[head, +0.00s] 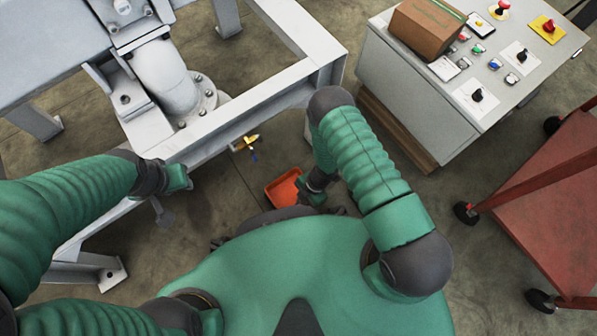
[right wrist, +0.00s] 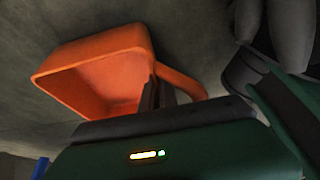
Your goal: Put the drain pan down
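The orange drain pan (head: 283,188) is an open box just left of my right gripper in the head view, over the floor in front of my body. In the right wrist view the drain pan (right wrist: 105,75) shows its hollow inside and a loop handle (right wrist: 186,82) on its right side. My right gripper (right wrist: 158,92) has its dark fingers close together at the handle and appears shut on it. Whether the pan touches the floor is not clear. My left gripper (head: 180,178) is beside the grey frame, away from the pan; its fingers are not clear.
A grey metal frame (head: 250,113) with a flanged pipe (head: 168,80) stands ahead. A yellow valve handle (head: 245,142) is at its lower edge. A control cabinet (head: 410,85) bears a cardboard box (head: 424,30). A red cart (head: 555,195) stands right. Floor (head: 225,195) is bare left of the pan.

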